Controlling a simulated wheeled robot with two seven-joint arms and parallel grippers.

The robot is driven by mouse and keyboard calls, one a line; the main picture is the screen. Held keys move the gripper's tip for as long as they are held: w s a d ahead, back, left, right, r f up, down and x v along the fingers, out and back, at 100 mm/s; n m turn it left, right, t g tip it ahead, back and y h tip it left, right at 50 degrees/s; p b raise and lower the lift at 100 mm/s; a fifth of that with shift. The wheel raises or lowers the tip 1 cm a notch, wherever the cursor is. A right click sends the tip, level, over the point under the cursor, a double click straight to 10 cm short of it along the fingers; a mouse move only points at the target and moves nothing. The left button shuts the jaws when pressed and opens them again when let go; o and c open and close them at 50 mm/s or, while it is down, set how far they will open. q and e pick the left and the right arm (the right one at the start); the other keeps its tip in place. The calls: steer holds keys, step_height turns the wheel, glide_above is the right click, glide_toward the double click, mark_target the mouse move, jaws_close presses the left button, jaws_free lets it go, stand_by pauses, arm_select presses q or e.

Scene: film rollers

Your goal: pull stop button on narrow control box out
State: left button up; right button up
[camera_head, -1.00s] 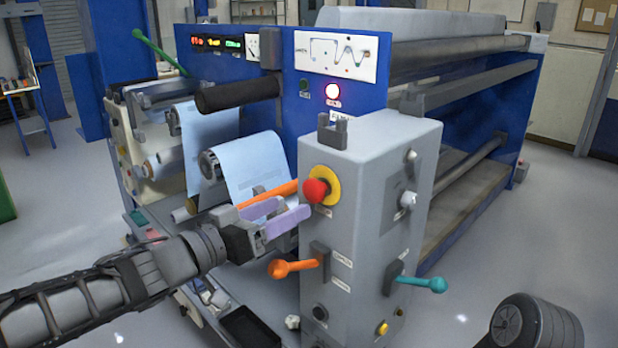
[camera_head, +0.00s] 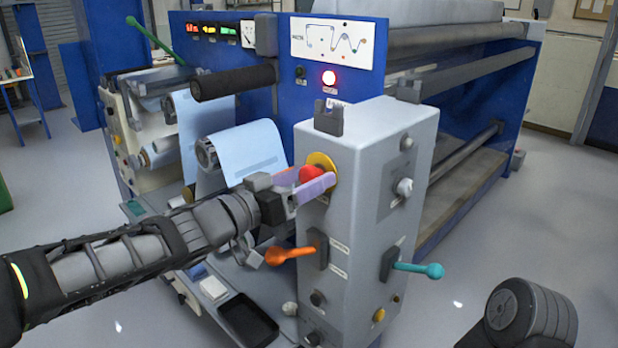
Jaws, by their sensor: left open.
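The narrow control box (camera_head: 345,235) is a tall grey cabinet in the middle of the head view. Its red stop button (camera_head: 312,175), with a yellow ring (camera_head: 322,160) behind it, is on the upper left face. My left gripper (camera_head: 308,184) is open, with its pale purple fingers at the button, one above or behind it and one in front and below. The fingers partly cover the button, and I cannot tell whether they touch it. My right gripper is not visible; only a dark rounded part of mine (camera_head: 525,315) shows at the lower right.
An orange lever (camera_head: 290,252) sticks out left below the button, close under my left gripper. A teal lever (camera_head: 418,268) sticks out on the right face. The blue roller machine (camera_head: 250,100) stands behind, with a black tray (camera_head: 248,320) low at the left.

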arm_select(q)
steer(key=shift+w+d, duration=0.3)
steer(key=shift+c, duration=0.4)
jaws_close()
stand_by(0.5)
